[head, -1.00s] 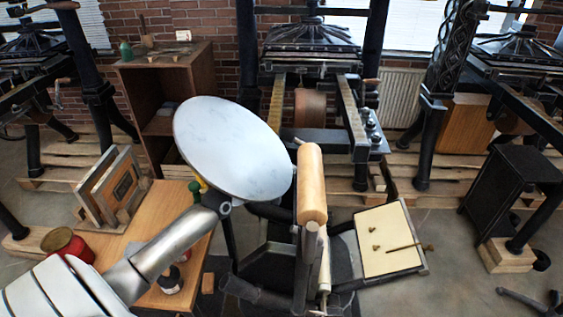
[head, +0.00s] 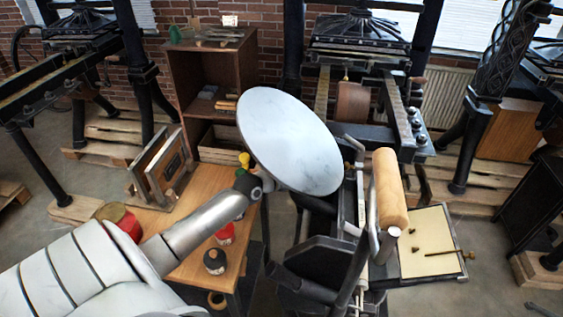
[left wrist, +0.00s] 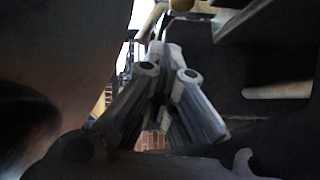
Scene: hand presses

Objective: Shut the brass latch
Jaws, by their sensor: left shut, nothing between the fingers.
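The brass latch cannot be made out for sure in either view. A small hand press with a round grey disc (head: 290,140) and a wooden handle (head: 389,190) stands in front of me in the head view. My left arm reaches in from the left, and its far end goes out of sight at the disc, so the gripper is hidden there. In the left wrist view my left gripper (left wrist: 165,48) is shut and empty, among dark machine parts. A pale rod (left wrist: 278,90) and a yellowish bar (left wrist: 237,20) lie to its right. My right gripper is not in view.
A wooden table (head: 205,262) with a red tin (head: 122,222) and several bottles stands left of the press. A cream tray (head: 428,243) with small brass-coloured pieces is on the right. A wooden cabinet (head: 188,80) and a larger press (head: 357,50) stand behind.

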